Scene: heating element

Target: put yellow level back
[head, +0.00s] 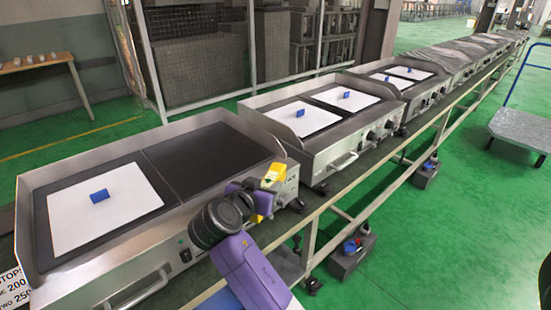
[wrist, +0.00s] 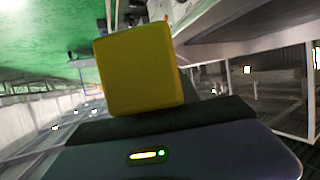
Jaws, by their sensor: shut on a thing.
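The yellow level (head: 275,173) shows in the head view at the front right corner of the nearest griddle, with yellow above and below my gripper (head: 265,190). My gripper is shut on it. In the wrist view the yellow level (wrist: 138,70) appears as a large yellow block face just beyond the dark gripper body. The fingertips are hidden there. I cannot tell whether the level touches the griddle. The nearest griddle (head: 100,262) has a bare dark right plate (head: 212,155).
A white sheet (head: 130,205) with a blue block (head: 99,196) lies on the nearest griddle's left plate. More griddles (head: 318,119) with sheets and blue blocks follow along the conveyor rail (head: 385,195). A cart (head: 521,130) stands at right. Green floor is open beyond the rail.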

